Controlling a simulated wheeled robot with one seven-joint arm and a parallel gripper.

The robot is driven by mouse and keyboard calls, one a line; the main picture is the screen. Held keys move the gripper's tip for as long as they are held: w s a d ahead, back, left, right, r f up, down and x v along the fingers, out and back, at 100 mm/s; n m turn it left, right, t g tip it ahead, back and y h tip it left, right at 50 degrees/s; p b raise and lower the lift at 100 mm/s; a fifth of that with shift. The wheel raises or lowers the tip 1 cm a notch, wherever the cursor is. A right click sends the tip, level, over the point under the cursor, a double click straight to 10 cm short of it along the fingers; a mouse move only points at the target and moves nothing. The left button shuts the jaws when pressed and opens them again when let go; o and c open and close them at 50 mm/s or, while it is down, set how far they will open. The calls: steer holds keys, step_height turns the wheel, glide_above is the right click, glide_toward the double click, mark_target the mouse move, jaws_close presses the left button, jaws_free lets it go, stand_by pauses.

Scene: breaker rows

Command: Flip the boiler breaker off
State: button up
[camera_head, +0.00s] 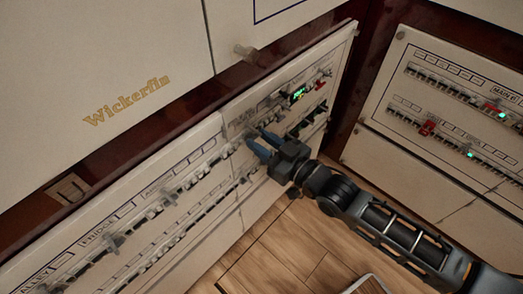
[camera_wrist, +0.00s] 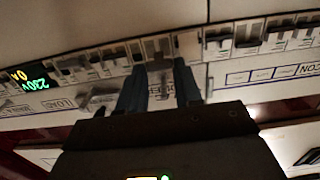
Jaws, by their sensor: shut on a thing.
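My gripper (camera_head: 258,142) is at the upper breaker row of the long white panel in the head view, its blue-grey fingers against the row. The fingers and palm hide part of the row and the label strip behind. I cannot read a boiler label, so I cannot tell by name whether this is the boiler breaker.
The panel (camera_head: 232,208) carries two long breaker rows. A lit green display (camera_head: 298,94) and a red switch (camera_head: 320,86) are right of my gripper. Another breaker panel (camera_head: 440,125) stands at the right. Wooden floor (camera_head: 285,255) lies below.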

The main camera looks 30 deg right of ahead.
steer(key=f+t+b, duration=0.1)
steer(key=t+b, duration=0.1)
steer(key=b, duration=0.4)
steer(key=f+t+y+b, duration=0.1)
steer(key=f+t+b, duration=0.1)
steer(key=b, duration=0.4)
steer(key=f+t+y+b, duration=0.1)
steer(key=t+b, duration=0.2)
steer(key=b, duration=0.3)
steer(key=shift+w+f+t+b, duration=0.25)
steer(key=shift+t+b, duration=0.05)
steer(key=shift+b, duration=0.05)
steer(key=shift+w+a+t+b, duration=0.1)
steer(key=shift+t+b, duration=0.2)
steer(key=shift+b, duration=0.7)
steer(key=o, duration=1)
steer(key=shift+r, duration=0.1)
steer(key=shift+o, duration=0.2)
steer(key=v, duration=0.7)
steer(key=shift+f+p, duration=0.3)
steer(key=shift+f, duration=0.1)
